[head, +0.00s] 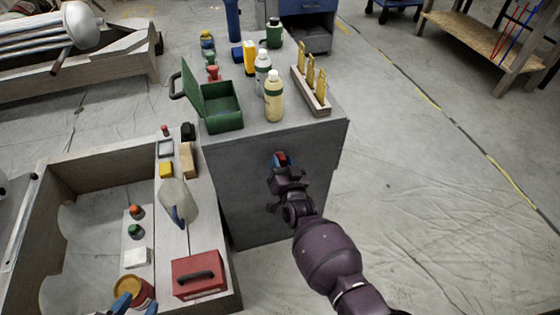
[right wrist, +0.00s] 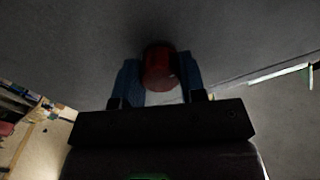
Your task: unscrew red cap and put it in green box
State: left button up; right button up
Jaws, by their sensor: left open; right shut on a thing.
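The green box (head: 224,122) stands on top of the grey cabinet with its lid swung open to the left. My right gripper (head: 281,161) is in front of the cabinet's near side, below the top edge. It is shut on the red cap (right wrist: 158,68), which sits between the blue fingers in the right wrist view. A pale patch shows below the cap there, and I cannot tell what it is. My left gripper (head: 137,305) is open at the bottom left, only its blue fingertips showing, near a red can with a yellow top (head: 136,291).
The grey cabinet (head: 240,180) also carries a white bottle (head: 263,74), a cream bottle (head: 274,100) and a wooden rack (head: 312,95) with yellow pieces. On the left, a wooden bench holds a red box (head: 198,273) and a jug (head: 178,200).

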jog(key=o, duration=1)
jog(key=shift+c, duration=0.7)
